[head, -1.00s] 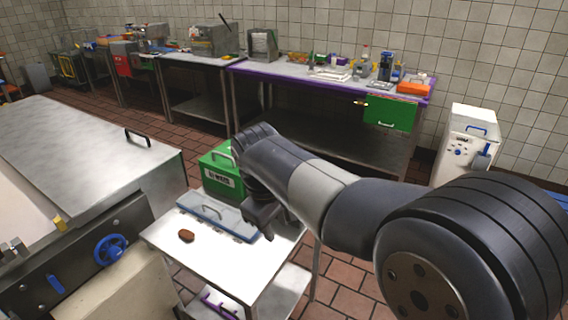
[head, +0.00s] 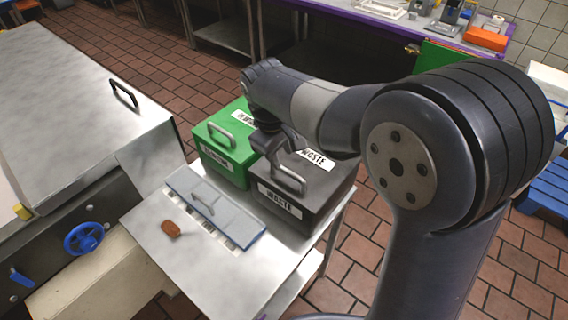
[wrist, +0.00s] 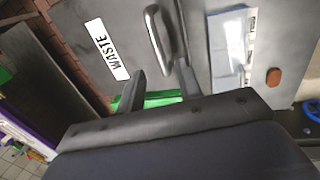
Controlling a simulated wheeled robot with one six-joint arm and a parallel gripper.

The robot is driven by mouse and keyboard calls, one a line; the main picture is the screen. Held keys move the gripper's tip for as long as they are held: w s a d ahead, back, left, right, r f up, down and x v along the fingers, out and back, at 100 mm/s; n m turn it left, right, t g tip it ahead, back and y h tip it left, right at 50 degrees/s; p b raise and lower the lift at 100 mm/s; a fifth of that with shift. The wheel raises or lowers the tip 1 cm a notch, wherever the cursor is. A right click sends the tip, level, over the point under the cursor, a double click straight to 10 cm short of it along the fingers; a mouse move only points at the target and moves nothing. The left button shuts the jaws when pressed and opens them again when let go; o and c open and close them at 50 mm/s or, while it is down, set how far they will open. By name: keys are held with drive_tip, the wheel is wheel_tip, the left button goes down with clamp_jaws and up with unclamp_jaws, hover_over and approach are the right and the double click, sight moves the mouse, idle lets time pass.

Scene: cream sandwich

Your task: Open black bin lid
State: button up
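The black bin (head: 318,209) stands on the white table beside the green bin. Its lid is shut, with a metal handle (head: 288,181) and WASTE labels. In the wrist view, the handle (wrist: 157,32) and a WASTE label (wrist: 107,49) lie ahead of the fingers. My gripper (head: 284,151) is just above the black lid, close to the handle. It also shows in the wrist view (wrist: 160,82), its two fingers apart and empty. The handle shows beyond and between the fingertips, near the right one. I cannot tell whether they touch.
The green bin (head: 228,152), lid shut, stands left of the black bin. A blue-edged flat lidded tray (head: 213,207) and a brown piece (head: 171,229) lie on the white table (head: 150,218). A steel machine (head: 65,95) stands at left. A blue pallet (head: 548,190) is at right.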

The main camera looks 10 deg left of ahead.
sight(285, 169)
drive_tip(key=f, duration=0.3)
drive_tip(key=w+f, duration=0.1)
drive_tip(key=f, duration=0.1)
drive_tip(key=shift+d+f, duration=0.3)
drive_tip(key=shift+c, duration=0.3)
clamp_jaws()
